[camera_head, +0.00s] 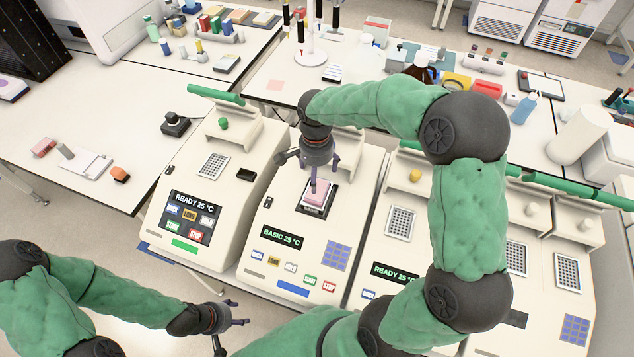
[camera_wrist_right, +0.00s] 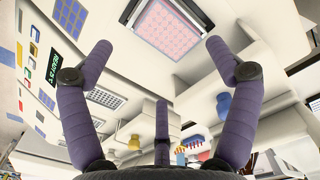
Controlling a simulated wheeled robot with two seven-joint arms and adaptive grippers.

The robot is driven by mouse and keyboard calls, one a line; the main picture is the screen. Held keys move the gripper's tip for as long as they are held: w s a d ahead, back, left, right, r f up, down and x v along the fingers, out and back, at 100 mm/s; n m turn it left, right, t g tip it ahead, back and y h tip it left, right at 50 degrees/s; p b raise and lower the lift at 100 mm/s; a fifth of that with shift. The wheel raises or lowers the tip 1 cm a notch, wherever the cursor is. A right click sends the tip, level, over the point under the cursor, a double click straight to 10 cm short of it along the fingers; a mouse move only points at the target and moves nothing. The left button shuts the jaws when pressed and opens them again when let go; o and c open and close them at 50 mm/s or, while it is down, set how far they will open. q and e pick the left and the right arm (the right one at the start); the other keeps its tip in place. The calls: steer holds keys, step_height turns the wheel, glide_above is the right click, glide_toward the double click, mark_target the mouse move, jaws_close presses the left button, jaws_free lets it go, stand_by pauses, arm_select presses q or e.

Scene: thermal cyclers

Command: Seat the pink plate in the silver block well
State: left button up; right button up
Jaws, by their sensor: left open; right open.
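The pink plate (camera_head: 316,195) lies at the block well of the middle cycler, which reads BASIC 25 °C. In the right wrist view the pink plate (camera_wrist_right: 171,28) shows inside the silver rim of the block well (camera_wrist_right: 198,12); whether it sits fully flat I cannot tell. My right gripper (camera_head: 315,172) is just above the plate in the head view. Its purple fingers (camera_wrist_right: 158,45) are spread apart in the wrist view, with nothing between them. My left gripper (camera_head: 228,318) is open and empty in front of the cyclers, low at the left.
A cycler reading READY 25 °C (camera_head: 192,215) stands left of the middle one, and another (camera_head: 393,272) stands right of it, partly behind my right arm. Green-handled raised lids (camera_head: 222,96) stand behind the blocks. A black device (camera_head: 175,124) sits on the bench at left.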

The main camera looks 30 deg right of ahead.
step_height(320, 180, up, 3)
steer(key=shift+r, duration=0.15)
stand_by(0.6)
